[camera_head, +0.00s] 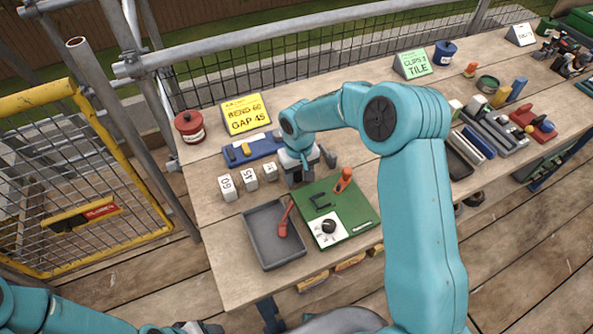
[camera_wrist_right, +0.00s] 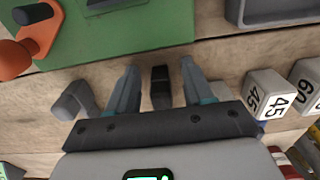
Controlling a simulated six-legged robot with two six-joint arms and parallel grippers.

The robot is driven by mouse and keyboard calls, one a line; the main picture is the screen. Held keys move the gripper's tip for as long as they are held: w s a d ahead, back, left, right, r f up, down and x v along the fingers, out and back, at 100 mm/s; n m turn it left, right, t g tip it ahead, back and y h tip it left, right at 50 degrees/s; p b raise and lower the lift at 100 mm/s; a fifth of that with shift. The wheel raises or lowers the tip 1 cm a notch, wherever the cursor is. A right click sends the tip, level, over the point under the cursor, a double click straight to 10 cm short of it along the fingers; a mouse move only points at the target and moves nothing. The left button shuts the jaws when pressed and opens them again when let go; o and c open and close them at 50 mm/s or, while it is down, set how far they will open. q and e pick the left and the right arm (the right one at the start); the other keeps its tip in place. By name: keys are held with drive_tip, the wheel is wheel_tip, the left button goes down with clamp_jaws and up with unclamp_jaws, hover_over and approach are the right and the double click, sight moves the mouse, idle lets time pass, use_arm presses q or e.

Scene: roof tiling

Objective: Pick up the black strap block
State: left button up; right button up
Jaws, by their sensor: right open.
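The black strap block (camera_wrist_right: 160,88) stands on the wooden bench between the two fingers of my right gripper (camera_wrist_right: 159,72) in the right wrist view. The fingers are open, with a visible gap on each side of the block. In the head view my right gripper (camera_head: 300,179) points down at the bench, just behind the green board. The block is hidden there behind the gripper. Part of my left arm's end (camera_head: 196,327) shows at the bottom edge of the head view; its jaws cannot be made out.
White number cubes (camera_head: 248,179) stand left of the right gripper. A grey piece (camera_wrist_right: 73,100) lies on its other side. The green board (camera_head: 357,210) with an orange handle (camera_head: 344,180) and a grey tray (camera_head: 260,256) lie in front. A blue holder (camera_head: 262,146) is behind.

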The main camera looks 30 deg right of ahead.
clamp_jaws()
drive_tip(key=shift+r, duration=0.1)
wheel_tip(320, 180, up, 20)
drive_tip(key=shift+m+b, duration=0.3)
drive_tip(key=shift+b, duration=0.1)
idle(0.4)
drive_tip(key=m, duration=0.2)
drive_tip(key=shift+w+f+m, duration=0.3)
drive_tip(key=shift+w+m, duration=0.05)
drive_tip(key=shift+m, duration=0.05)
